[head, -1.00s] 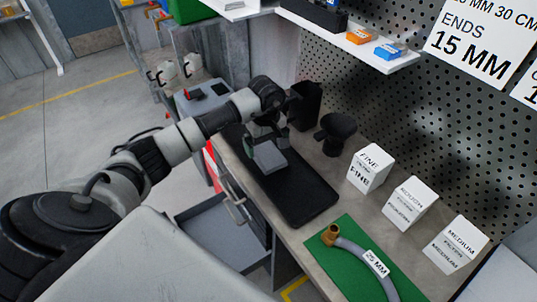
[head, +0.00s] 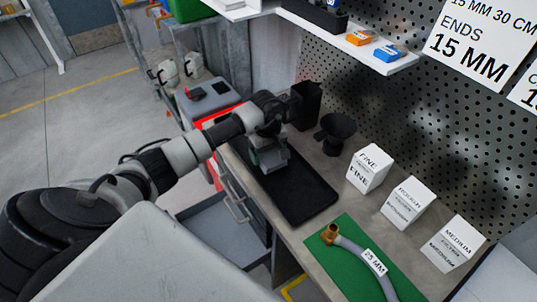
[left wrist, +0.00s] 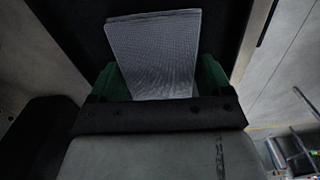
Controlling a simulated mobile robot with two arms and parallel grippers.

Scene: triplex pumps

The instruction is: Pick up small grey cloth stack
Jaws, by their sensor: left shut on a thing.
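The small grey cloth stack (left wrist: 155,52) shows in the left wrist view as a light grey, finely woven block between the green fingers of my left gripper (left wrist: 157,80). The gripper is shut on it. In the head view my left gripper (head: 268,158) is over the far part of the black tray (head: 305,200), and the stack is mostly hidden by the gripper there. I cannot tell how far the stack is from the tray. My right gripper is not in view.
Several white filter boxes (head: 408,202) stand right of the tray. A hose (head: 358,255) lies on a green mat (head: 340,275). A black cup (head: 305,105) and a black funnel-like part (head: 335,132) stand behind. An open drawer (head: 215,225) is below the bench's left edge.

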